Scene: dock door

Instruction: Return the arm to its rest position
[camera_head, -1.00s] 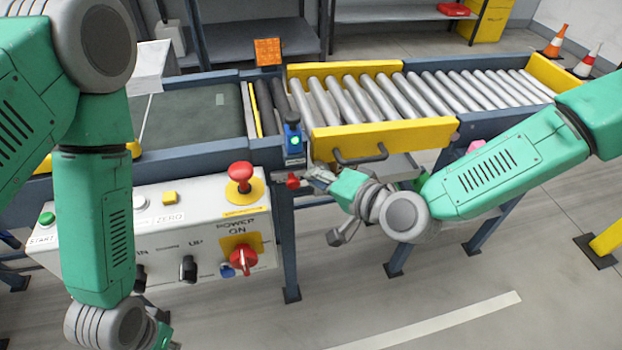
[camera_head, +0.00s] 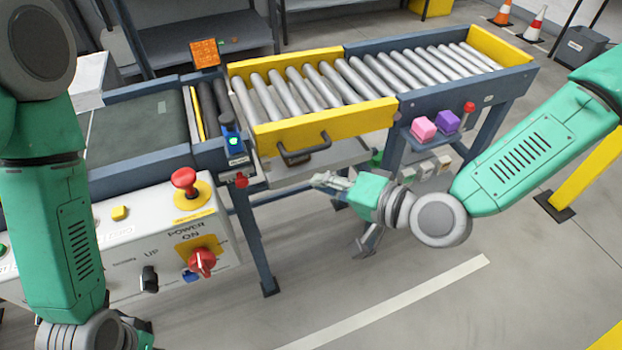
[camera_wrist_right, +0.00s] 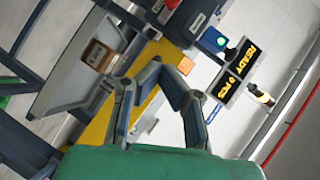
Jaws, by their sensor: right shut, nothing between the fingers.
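My right arm comes in from the right of the head view. Its gripper (camera_head: 330,183) is shut and empty, in front of the roller conveyor and below its yellow side rail. It looks apart from the black handle (camera_head: 308,153) and the red knob (camera_head: 241,181). In the right wrist view the shut fingers (camera_wrist_right: 165,70) show with nothing between them.
The roller conveyor (camera_head: 365,78) has a yellow rail (camera_head: 330,124) along its near side. A control panel (camera_head: 115,265) stands at the lower left. A yellow post (camera_head: 590,180) stands at right. Floor in front is clear.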

